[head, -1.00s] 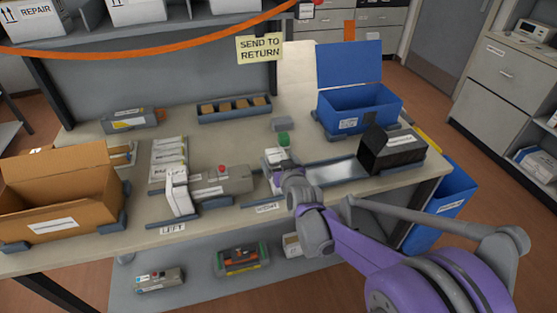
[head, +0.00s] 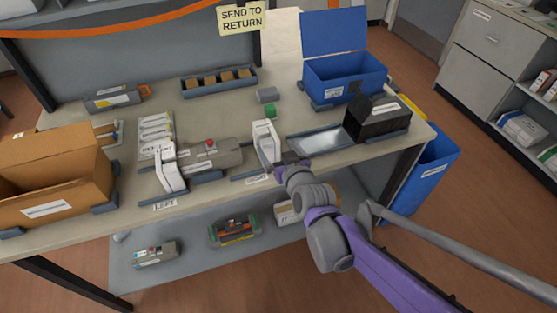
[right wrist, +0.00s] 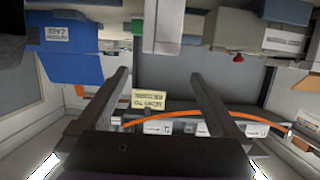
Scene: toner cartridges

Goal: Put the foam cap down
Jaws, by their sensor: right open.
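One white foam cap (head: 265,142) stands upright on the table beside the "RIGHT"-side label strip, just left of my right gripper (head: 291,160). It also shows in the right wrist view as a pale block (right wrist: 163,27) at the top, beyond the fingertips. My right gripper (right wrist: 157,72) is open, with nothing between its fingers. A second white foam cap (head: 170,170) stands at the left end of a grey toner cartridge (head: 212,156), above the "LEFT" label. My left gripper is not in view.
A cardboard box (head: 50,180) stands at the left. A black box (head: 377,117) sits right of a shiny grey plate (head: 325,139). A shelf below holds cartridges.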

